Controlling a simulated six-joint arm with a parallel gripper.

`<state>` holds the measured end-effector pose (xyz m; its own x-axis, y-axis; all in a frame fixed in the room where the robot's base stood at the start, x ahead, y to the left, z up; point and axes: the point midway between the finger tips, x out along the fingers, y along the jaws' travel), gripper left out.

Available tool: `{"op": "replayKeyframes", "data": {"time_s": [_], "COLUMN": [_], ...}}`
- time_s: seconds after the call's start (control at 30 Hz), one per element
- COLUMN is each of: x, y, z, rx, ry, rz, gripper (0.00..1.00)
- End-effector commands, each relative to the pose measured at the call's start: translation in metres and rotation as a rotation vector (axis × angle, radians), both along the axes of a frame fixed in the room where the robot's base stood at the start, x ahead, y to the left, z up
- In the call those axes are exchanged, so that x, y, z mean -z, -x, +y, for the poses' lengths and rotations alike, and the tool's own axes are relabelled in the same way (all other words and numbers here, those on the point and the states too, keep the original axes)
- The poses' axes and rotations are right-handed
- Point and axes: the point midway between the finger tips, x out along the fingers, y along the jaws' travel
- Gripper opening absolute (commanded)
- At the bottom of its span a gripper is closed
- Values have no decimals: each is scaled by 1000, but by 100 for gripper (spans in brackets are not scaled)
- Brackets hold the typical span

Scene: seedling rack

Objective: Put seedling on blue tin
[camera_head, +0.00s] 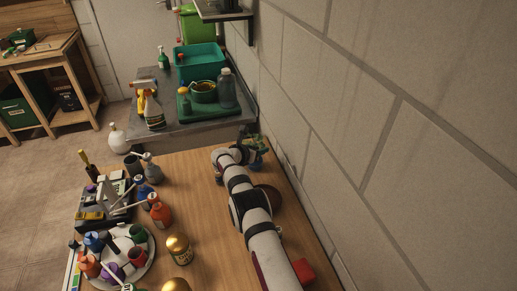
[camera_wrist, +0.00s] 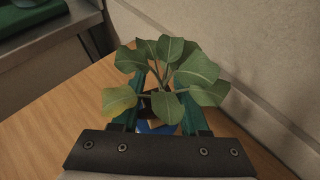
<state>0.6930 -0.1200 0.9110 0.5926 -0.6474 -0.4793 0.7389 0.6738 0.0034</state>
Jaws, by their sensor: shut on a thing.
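A seedling (camera_wrist: 178,72) with broad green leaves fills the middle of the wrist view. My gripper (camera_wrist: 156,100), with teal fingers on either side of the stem, is shut on it below the leaves. A blue thing, likely the blue tin (camera_wrist: 146,128), shows in a small patch beneath the seedling; most of it is hidden by the leaves and my gripper. Whether the seedling touches it cannot be told. In the head view the seedling shows only as a bit of green (camera_head: 262,145) beside the wall, past my wrist.
The wooden table (camera_head: 205,205) is clear around its middle. A gold tin (camera_head: 179,249) stands near the front. A round white tray (camera_head: 147,262) with several small pots and bottles is at left. The block wall (camera_head: 320,130) runs close along the right side.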

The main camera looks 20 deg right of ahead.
Motion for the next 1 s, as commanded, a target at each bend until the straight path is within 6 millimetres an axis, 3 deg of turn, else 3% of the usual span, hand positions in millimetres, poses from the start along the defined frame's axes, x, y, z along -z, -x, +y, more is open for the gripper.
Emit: {"op": "replayKeyframes", "data": {"time_s": [0.17, 0.2, 0.37, 0.73, 1.0], "x": [2, 3, 2, -3, -26], "y": [0, 0, 0, 1, 28], "z": [0, 0, 0, 2, 33], "rx": [0, 0, 0, -1, -4], "ry": [0, 0, 0, 0, 1], "rz": [0, 0, 0, 0, 1], "gripper": [0, 46, 75, 75, 75]}}
